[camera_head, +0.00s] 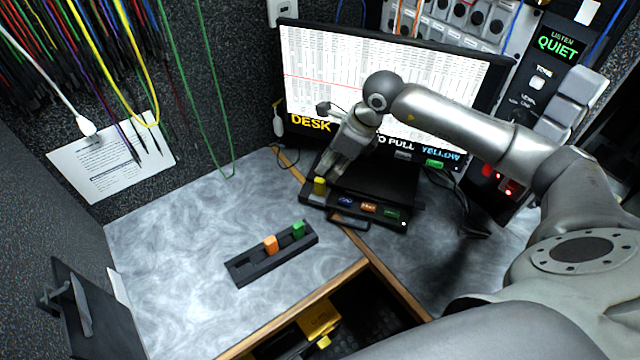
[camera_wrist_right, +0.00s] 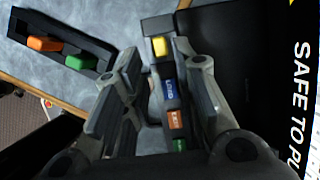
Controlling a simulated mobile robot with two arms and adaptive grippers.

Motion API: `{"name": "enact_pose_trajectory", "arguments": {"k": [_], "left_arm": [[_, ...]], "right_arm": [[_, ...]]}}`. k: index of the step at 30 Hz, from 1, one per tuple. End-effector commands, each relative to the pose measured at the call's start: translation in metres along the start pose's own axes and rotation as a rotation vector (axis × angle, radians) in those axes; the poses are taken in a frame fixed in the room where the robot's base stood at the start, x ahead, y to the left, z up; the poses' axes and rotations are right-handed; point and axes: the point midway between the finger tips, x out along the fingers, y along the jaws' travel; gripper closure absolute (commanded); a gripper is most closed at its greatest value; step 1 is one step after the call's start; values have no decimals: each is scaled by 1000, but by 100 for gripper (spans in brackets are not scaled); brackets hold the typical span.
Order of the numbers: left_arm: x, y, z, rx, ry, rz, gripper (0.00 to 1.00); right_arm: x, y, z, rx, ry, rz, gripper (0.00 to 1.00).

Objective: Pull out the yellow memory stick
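The yellow memory stick (camera_head: 320,186) stands upright at the left end of the front of a black device (camera_head: 325,203) below the monitor. Blue (camera_head: 346,201), orange (camera_head: 368,207) and green (camera_head: 391,212) sticks sit in the same row. My right gripper (camera_head: 333,168) is just above and behind the yellow stick. In the right wrist view its two fingers (camera_wrist_right: 157,58) are spread apart, with the yellow stick (camera_wrist_right: 161,46) showing between their tips. I see no finger closed on it; exact contact cannot be told. My left gripper is not in view.
A slotted black holder (camera_head: 245,272) with an orange and a green stick lies on the grey desk (camera_head: 180,250). The monitor (camera_head: 300,60) stands close behind my right gripper. Cables hang at upper left. The desk's left part is clear.

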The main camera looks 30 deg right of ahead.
Motion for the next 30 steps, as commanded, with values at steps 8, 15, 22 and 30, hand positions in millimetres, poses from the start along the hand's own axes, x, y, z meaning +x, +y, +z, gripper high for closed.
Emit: {"name": "enact_pose_trajectory", "arguments": {"k": [8, 15, 22, 30], "left_arm": [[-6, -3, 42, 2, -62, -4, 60], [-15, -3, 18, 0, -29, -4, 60], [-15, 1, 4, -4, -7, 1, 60], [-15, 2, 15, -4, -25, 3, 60]], "right_arm": [[31, 1, 0, 2, -1, 2, 73], [62, 3, -3, 3, 0, 6, 73], [83, 2, -3, 1, -3, 3, 73], [83, 2, -3, 1, -3, 3, 82]]}}
